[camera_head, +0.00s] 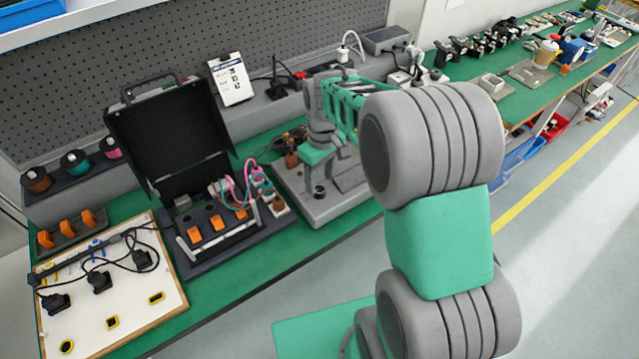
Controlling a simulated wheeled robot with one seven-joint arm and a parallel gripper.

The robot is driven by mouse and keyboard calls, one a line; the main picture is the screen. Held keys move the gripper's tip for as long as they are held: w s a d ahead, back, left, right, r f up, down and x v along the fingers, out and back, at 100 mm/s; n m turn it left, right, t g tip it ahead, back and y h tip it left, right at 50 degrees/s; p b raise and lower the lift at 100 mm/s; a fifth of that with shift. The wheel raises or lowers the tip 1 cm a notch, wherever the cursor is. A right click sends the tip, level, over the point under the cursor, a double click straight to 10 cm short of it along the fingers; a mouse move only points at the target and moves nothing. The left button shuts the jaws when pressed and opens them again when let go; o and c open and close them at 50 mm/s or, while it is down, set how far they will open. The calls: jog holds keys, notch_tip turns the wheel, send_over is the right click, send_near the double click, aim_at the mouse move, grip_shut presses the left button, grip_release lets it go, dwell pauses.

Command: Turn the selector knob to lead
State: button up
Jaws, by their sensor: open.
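A small dark round knob (320,192) stands on a grey base plate (302,212) on the green bench; it looks like the selector knob. Its pointer and any lead label are too small to read. My arm reaches across from the right, and its green and grey wrist end hangs over this grey plate. My gripper (318,172) is small in view and open, just above and behind the knob in the picture. I see nothing held in it. I cannot tell whether its fingers touch anything. My large arm links hide the bench right of the plate.
An open black case (170,135) with orange parts and pink cables stands left of the plate. A white board (110,290) with black plugs lies front left. A clipboard (231,80) leans behind. A second green bench (540,105) holds several items.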

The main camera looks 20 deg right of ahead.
aim_at(319, 189)
jog(key=shift+f, duration=1.6)
jog(key=shift+c, duration=0.2)
grip_shut()
